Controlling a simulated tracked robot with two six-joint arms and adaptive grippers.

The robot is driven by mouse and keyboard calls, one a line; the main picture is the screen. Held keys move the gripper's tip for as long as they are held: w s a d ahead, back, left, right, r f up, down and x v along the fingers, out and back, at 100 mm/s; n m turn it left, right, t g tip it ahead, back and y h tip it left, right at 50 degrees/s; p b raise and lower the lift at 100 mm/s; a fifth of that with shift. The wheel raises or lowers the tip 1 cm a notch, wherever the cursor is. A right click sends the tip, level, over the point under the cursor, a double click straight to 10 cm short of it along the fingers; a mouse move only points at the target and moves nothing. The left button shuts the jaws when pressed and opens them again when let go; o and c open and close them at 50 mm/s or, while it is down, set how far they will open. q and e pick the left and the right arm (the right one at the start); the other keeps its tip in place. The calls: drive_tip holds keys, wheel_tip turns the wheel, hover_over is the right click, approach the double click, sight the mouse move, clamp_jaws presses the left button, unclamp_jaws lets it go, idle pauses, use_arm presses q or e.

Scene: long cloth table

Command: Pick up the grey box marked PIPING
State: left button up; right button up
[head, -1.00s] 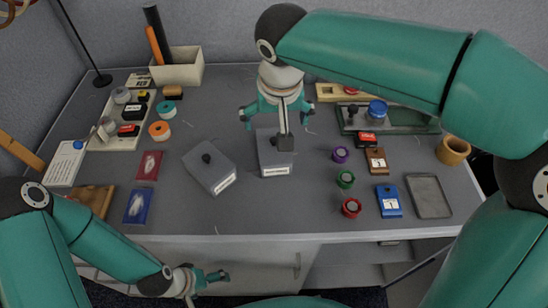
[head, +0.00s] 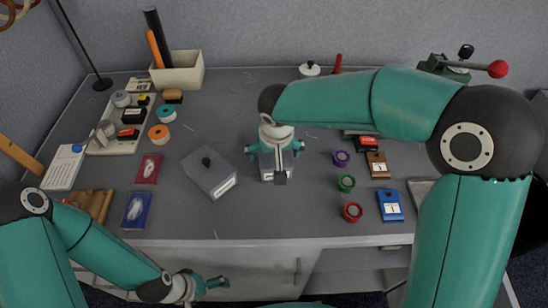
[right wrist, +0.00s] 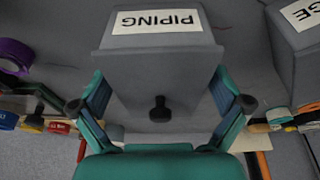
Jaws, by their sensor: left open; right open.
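The grey box marked PIPING (right wrist: 152,78) fills the middle of the right wrist view, its label upside down and its dark knob facing my palm. My right gripper (right wrist: 158,92) is open, with one finger on each side of the box; I cannot tell whether they touch it. In the head view, the right gripper (head: 275,151) is over this box (head: 266,171), which it partly hides. My left gripper (head: 216,283) is open and empty below the table's front edge.
A second grey box (head: 207,180) with a knob stands just left; its label ends in GE in the right wrist view (right wrist: 302,35). Purple (head: 341,158), green (head: 346,183) and red (head: 352,212) spools stand to the right. Front centre table is clear.

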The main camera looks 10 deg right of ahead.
drive_tip(key=shift+x, duration=0.85)
drive_tip(key=c, duration=1.7)
